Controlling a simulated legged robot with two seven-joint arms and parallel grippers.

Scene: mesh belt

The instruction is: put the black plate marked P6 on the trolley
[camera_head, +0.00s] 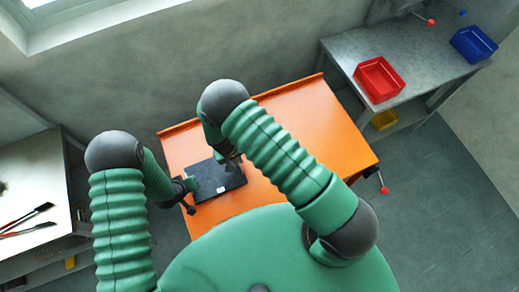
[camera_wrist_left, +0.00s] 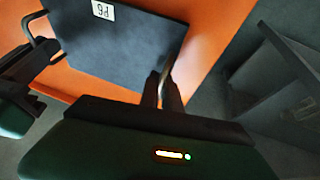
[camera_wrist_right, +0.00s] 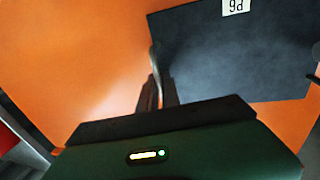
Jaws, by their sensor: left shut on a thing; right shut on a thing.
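My right arm covers part of the orange top.
A grey bench (camera_head: 400,53) at the upper right holds a red bin (camera_head: 379,79) and a blue bin (camera_head: 473,45). A yellow bin (camera_head: 385,119) sits below. A pale table (camera_head: 30,175) with dark, red-handled tools stands at the left. The orange top's right part is clear.

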